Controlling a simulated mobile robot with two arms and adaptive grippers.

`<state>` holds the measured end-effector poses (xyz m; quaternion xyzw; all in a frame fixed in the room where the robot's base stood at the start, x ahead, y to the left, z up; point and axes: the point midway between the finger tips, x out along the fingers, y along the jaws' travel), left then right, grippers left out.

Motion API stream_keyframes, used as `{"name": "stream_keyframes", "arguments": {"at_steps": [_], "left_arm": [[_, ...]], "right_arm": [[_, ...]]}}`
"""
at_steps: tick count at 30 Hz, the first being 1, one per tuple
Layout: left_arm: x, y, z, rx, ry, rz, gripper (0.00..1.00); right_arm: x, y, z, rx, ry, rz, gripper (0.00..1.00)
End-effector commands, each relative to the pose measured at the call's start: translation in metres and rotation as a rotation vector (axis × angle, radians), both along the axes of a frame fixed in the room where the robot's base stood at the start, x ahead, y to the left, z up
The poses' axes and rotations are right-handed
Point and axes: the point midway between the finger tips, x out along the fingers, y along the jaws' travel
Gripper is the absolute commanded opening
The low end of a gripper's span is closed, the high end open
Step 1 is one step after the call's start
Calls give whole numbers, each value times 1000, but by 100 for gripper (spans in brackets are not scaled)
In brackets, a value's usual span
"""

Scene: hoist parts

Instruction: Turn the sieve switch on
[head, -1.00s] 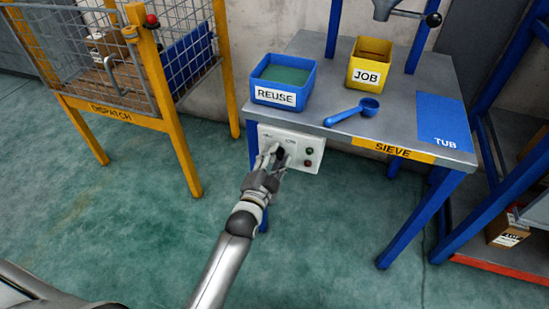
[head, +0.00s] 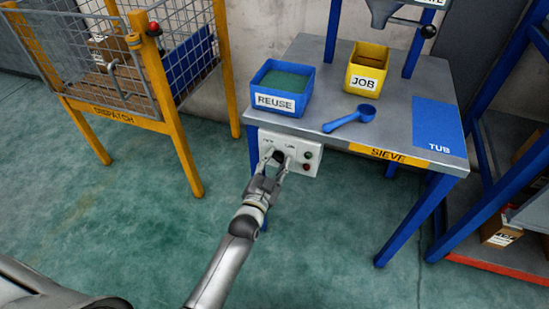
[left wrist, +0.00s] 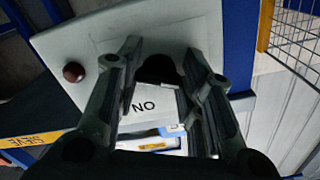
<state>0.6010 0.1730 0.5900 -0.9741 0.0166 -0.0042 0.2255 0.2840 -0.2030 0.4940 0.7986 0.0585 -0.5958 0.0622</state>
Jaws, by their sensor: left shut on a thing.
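The sieve switch box (head: 312,143) is a pale panel on the front of the sieve table. It carries a green button (head: 307,154) and a red button (head: 306,166) at its right. My left gripper (head: 273,161) is at the left part of the panel, shut on the dark switch knob (head: 277,156). In the left wrist view the dark knob (left wrist: 158,68) sits between the two fingers, above an upside-down ON label (left wrist: 143,106). The fingers partly hide the knob, and its exact setting is hard to tell. My right gripper is not in view.
The sieve table (head: 395,120) holds a blue REUSE tub (head: 301,101), a yellow JOB tub (head: 366,62), a blue scoop (head: 347,122) and a blue TUB mat (head: 438,125). A yellow DISPATCH cage (head: 168,108) stands left. Green floor between them is clear.

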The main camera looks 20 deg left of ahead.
Motion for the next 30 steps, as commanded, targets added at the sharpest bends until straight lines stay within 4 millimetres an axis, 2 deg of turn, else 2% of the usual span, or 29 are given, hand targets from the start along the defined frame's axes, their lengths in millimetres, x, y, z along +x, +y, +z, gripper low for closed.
{"name": "stream_keyframes", "arguments": {"at_steps": [6, 15, 21, 30], "left_arm": [[0, -1, 1, -197, 12, -1, 12], [0, -3, 1, -482, 19, -1, 12], [0, -3, 0, -662, 25, 0, 12], [0, -4, 0, -870, 33, 0, 12]], "right_arm": [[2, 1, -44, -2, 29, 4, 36], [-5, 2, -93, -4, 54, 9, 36], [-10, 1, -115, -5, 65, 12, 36], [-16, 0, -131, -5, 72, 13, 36]]}}
